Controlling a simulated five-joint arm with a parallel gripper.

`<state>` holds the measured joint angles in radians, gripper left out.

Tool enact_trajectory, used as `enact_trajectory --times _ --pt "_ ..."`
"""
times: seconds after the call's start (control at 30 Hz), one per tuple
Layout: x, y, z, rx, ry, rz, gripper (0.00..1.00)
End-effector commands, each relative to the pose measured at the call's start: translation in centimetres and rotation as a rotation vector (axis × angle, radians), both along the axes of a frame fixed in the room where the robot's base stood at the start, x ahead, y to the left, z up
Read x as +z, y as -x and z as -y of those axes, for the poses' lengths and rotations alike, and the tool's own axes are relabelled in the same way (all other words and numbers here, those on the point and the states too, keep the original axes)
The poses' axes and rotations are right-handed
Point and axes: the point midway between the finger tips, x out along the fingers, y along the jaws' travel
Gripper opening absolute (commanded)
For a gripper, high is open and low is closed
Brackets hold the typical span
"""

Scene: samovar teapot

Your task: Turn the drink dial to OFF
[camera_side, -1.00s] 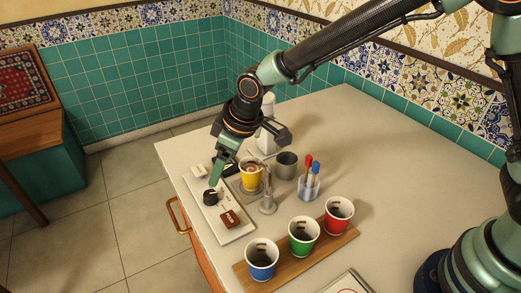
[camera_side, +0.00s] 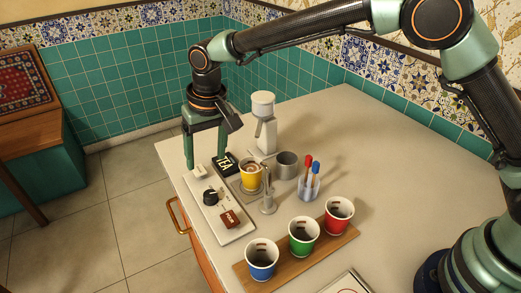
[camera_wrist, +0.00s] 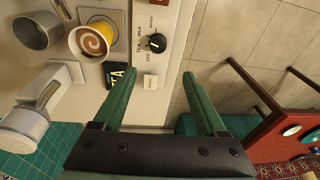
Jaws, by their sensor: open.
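The black drink dial (camera_side: 210,197) stands on a pale panel (camera_side: 233,236) along the counter's left edge. In the wrist view the dial (camera_wrist: 157,43) has printed labels beside it, among them OFF, TEA and MILK. A small pale mark shows on the knob, but I cannot tell exactly which label it points to. My gripper (camera_side: 205,160) is open and empty, with its fingers pointing down beyond the dial at the panel's far end. In the wrist view my gripper (camera_wrist: 162,81) has its fingertips apart, clear of the dial.
A small white block (camera_side: 200,171) lies near my fingertips. A black TEA block (camera_side: 224,164) and a yellow cup (camera_side: 251,177) stand beside the panel. A brown block (camera_side: 230,218) lies on the panel's near end.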

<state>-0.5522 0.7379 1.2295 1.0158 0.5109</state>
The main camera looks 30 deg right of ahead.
Motion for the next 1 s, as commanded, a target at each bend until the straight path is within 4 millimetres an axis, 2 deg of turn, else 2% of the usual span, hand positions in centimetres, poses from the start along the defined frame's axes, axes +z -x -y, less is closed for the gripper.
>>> enact_trajectory --times 0.1,0.2,0.33,0.5,0.67,1.0 --pt "0.0 -0.6 -0.5 -0.212 0.015 -0.074 0.74" --pt "0.2 -0.7 -0.6 -0.351 0.029 -0.116 0.74" --pt "0.4 -0.8 -0.6 -0.459 0.044 -0.145 0.74" --pt "-0.2 -0.7 -0.6 -0.496 0.051 -0.156 0.74" --pt "-2.4 -0.6 -0.5 -0.494 0.052 -0.156 0.74" --pt "-8.8 -0.6 -0.5 -0.492 0.051 -0.156 0.74"
